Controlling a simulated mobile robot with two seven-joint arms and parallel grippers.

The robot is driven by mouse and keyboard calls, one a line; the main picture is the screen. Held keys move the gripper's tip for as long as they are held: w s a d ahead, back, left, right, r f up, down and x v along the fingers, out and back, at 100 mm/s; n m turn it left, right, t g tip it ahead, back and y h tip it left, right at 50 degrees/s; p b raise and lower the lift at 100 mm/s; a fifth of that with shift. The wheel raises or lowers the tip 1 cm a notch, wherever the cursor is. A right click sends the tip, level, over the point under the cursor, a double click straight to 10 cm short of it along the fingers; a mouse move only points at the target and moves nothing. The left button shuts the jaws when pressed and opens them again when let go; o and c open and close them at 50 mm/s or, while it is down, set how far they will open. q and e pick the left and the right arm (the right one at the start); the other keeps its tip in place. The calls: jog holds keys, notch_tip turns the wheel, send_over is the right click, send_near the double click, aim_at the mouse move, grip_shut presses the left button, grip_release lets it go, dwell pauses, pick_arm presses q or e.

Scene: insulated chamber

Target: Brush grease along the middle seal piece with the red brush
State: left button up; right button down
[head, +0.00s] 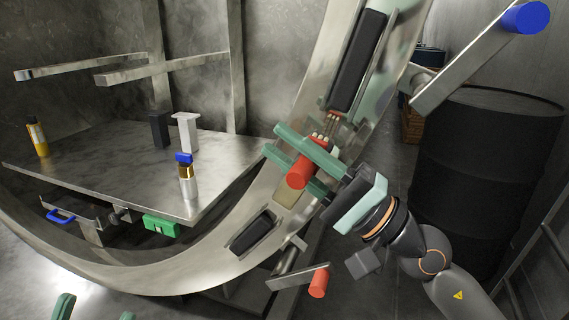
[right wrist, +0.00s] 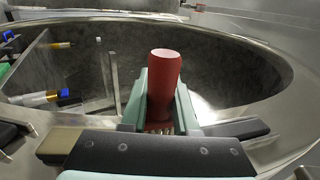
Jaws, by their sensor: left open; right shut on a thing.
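The red brush (head: 300,172) is in my right gripper (head: 303,162), between its green fingers, over the face of the large curved metal ring (head: 190,270). In the right wrist view the brush's red handle (right wrist: 163,85) stands up between the fingers, with pale bristles low down by the ring. On the ring are a long black piece (head: 358,60) above, a tan piece (head: 287,196) beside the brush and a black piece (head: 252,232) below. I cannot tell which is the middle seal piece, or whether the bristles touch it. My left gripper (head: 95,311) is open and empty at the bottom left.
A metal table (head: 110,165) behind the ring carries a yellow bottle (head: 37,137), a blue-capped bottle (head: 186,178), a black block (head: 159,130) and a white T-shaped piece (head: 186,130). Levers with blue (head: 525,18) and red (head: 318,283) ends stick out. A black drum (head: 485,180) stands right.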

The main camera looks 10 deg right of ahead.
jog(key=shift+w+d+b, duration=0.6)
jog(key=shift+w+b, duration=0.25)
jog(key=shift+b, duration=0.3)
dwell(0.6)
jog(key=shift+f, duration=0.1)
jog(key=f+b, duration=0.1)
jog(key=a+f+b, duration=0.1)
jog(key=w+f+b, duration=0.1)
jog(key=shift+a+f, duration=0.25)
jog(key=shift+s+d+r+p, duration=0.15)
jog(key=shift+d+r+p, duration=0.15)
jog(key=shift+r, duration=0.35)
jog(key=shift+s+d+r+p, duration=0.15)
jog(key=shift+d+r+p, duration=0.1)
jog(key=shift+r+p, duration=0.25)
jog(key=shift+s+d+r+p, duration=0.15)
jog(key=shift+d+r+p, duration=0.1)
jog(key=shift+r, duration=0.5)
